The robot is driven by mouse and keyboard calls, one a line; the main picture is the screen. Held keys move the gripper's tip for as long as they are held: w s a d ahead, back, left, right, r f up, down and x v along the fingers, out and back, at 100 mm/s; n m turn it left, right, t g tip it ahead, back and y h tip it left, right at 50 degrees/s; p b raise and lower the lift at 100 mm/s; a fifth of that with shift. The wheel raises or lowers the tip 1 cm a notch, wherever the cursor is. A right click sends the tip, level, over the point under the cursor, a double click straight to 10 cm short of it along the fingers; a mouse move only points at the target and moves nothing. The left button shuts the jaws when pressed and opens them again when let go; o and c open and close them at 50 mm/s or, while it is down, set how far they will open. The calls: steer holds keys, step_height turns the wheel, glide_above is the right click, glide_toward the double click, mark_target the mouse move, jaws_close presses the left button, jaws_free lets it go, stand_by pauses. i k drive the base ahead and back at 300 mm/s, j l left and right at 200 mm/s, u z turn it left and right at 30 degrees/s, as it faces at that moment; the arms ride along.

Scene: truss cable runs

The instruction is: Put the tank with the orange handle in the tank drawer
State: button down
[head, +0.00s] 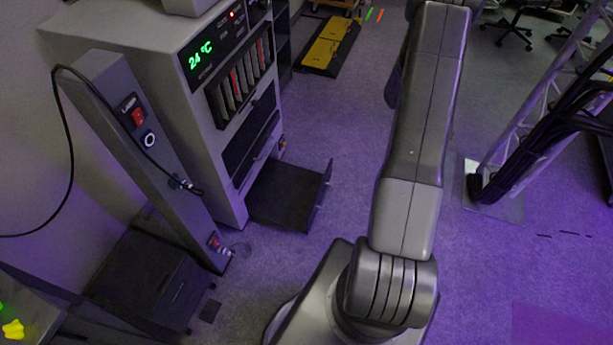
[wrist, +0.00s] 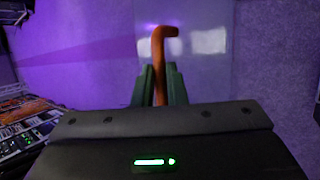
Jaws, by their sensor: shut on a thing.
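In the wrist view my gripper (wrist: 160,84) is shut on the orange handle (wrist: 164,42), an upright bar with its top bent to the right. A paler band with bright patches lies behind the handle; I cannot tell if it is the tank's body. In the head view my arm reaches up out of the frame, and the gripper and tank do not show there. A black drawer (head: 287,192) stands pulled out at the bottom of the grey machine cabinet (head: 130,40). It looks empty, and I take it for the tank drawer.
A leaning grey column (head: 150,165) with red switches and a cable stands left of the drawer. A black box (head: 150,275) is on the floor below it. A truss with black cables (head: 545,130) stands at right. The floor right of the drawer is clear.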

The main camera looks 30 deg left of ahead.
mark_target(284, 192)
steer(key=i, duration=0.6)
steer(key=i+u, duration=0.1)
steer(key=u, duration=0.3)
steer(key=l+u, duration=0.1)
steer(key=u, duration=0.3)
steer(key=i+l+u, duration=0.1)
steer(key=u, duration=0.35)
steer(key=i+l+u, duration=0.1)
steer(key=u, duration=0.3)
